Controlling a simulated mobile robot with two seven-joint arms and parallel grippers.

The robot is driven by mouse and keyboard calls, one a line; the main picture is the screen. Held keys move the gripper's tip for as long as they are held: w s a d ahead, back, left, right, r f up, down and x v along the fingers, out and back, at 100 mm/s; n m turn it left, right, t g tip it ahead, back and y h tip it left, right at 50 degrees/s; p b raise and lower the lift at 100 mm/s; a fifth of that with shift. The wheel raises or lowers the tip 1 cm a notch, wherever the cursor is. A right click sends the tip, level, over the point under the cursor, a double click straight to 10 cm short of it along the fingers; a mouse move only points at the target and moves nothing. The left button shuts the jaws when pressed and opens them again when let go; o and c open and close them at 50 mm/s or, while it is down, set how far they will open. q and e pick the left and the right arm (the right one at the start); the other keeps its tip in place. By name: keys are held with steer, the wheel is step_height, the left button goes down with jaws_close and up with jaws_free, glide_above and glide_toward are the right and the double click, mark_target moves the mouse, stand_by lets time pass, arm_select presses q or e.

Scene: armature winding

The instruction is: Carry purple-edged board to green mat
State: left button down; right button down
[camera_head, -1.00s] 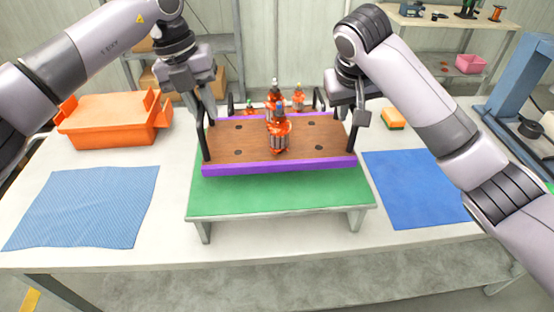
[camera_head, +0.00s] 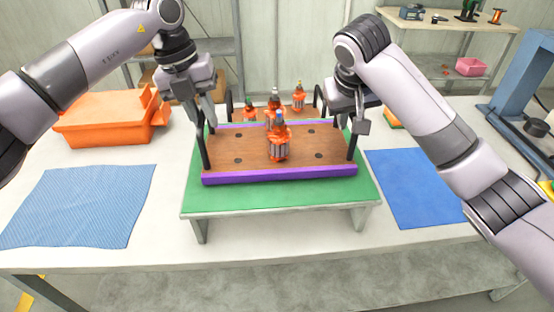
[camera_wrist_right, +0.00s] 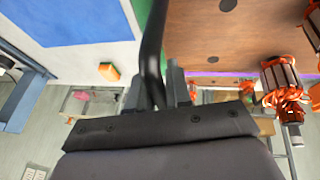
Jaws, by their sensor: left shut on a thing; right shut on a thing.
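The purple-edged board (camera_head: 225,160) has a brown top, a purple rim and black handles at both ends. It is level over the green mat (camera_head: 280,198), which covers a low raised stand. I cannot tell whether the board touches the mat. An orange-and-grey armature (camera_head: 278,146) stands upright on the board. My left gripper (camera_head: 203,110) is shut on the left handle. My right gripper (camera_head: 350,110) is shut on the right handle. In the right wrist view, the handle (camera_wrist_right: 154,50) runs up between the fingers (camera_wrist_right: 176,88), beside the board's brown surface (camera_wrist_right: 220,38).
Several more armatures (camera_head: 298,97) stand behind the board, near other black handles. An orange bin (camera_head: 105,122) is at the back left. A light blue cloth (camera_head: 80,205) lies left and a blue mat (camera_head: 415,190) right. A sponge (camera_head: 393,119) lies behind the right arm.

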arm_select(q)
steer(key=shift+f+b, duration=0.35)
steer(key=shift+f, duration=0.1)
arm_select(e)
steer(key=shift+f, duration=0.45)
arm_select(q)
steer(key=c, duration=1)
jaws_free()
steer(key=shift+c, duration=0.2)
arm_select(e)
steer(key=c, duration=1)
jaws_free()
steer(key=shift+c, duration=0.2)
arm_select(q)
step_height(320, 180, up, 12)
steer(key=a, duration=0.2)
steer(key=shift+a+f, duration=0.15)
steer(key=shift+a, duration=0.05)
arm_select(e)
steer(key=v, duration=1.2)
